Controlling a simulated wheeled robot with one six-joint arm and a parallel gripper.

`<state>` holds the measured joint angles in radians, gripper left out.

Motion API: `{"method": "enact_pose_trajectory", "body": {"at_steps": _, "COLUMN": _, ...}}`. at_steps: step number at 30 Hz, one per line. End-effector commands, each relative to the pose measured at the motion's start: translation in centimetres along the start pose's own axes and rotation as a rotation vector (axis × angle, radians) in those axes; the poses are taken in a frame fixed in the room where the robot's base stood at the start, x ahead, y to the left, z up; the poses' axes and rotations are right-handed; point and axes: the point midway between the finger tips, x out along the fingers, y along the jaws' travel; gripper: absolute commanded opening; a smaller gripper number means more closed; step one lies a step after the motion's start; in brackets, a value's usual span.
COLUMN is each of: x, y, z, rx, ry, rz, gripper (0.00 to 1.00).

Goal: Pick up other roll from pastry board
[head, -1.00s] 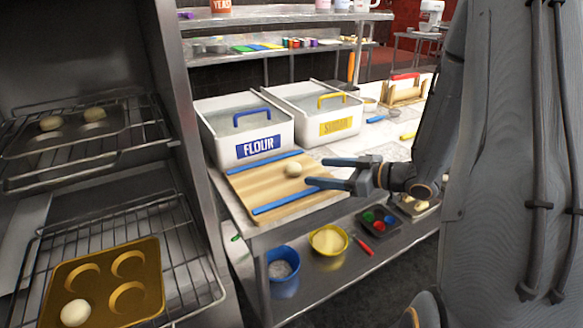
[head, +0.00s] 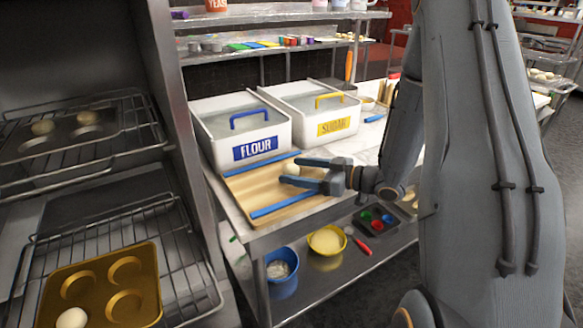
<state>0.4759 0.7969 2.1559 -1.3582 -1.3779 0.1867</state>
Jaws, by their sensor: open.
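The pastry board (head: 245,192) is light wood with blue strips on two sides and lies on the metal table.
Flour bin (head: 238,130) and sugar bin (head: 318,112) stand behind the board. At left, oven racks hold a gold muffin tray (head: 103,298) with one roll and a dark tray (head: 65,140) with two rolls. Blue (head: 281,266) and yellow (head: 326,241) bowls sit on the lower shelf.

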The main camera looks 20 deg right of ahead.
Motion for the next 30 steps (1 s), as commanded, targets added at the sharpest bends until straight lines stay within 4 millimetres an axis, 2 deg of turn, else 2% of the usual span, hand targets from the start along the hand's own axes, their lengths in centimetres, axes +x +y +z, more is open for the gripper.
{"method": "enact_pose_trajectory", "body": {"at_steps": 7, "x": 0.2, "y": 0.0, "z": 0.0, "rx": 0.0, "ry": 0.0, "rz": 0.0, "gripper": 0.67}}
{"method": "enact_pose_trajectory", "body": {"at_steps": 12, "x": 0.2, "y": 0.0, "z": 0.0, "rx": 0.0, "ry": 0.0, "rz": -0.001, "gripper": 0.38}}
{"method": "enact_pose_trajectory", "body": {"at_steps": 15, "x": 0.2, "y": 0.0, "z": 0.0, "rx": 0.0, "ry": 0.0, "rz": -0.001, "gripper": 0.24}}
{"method": "enact_pose_trajectory", "body": {"at_steps": 25, "x": 0.1, "y": 0.0, "z": -0.3, "rx": -0.001, "ry": 0.0, "rz": 0.0, "gripper": 0.24}}
{"method": "enact_pose_trajectory", "body": {"at_steps": 30, "x": -0.1, "y": 0.1, "z": -1.5, "rx": -0.004, "ry": 0.001, "rz": 0.0, "gripper": 0.24}}
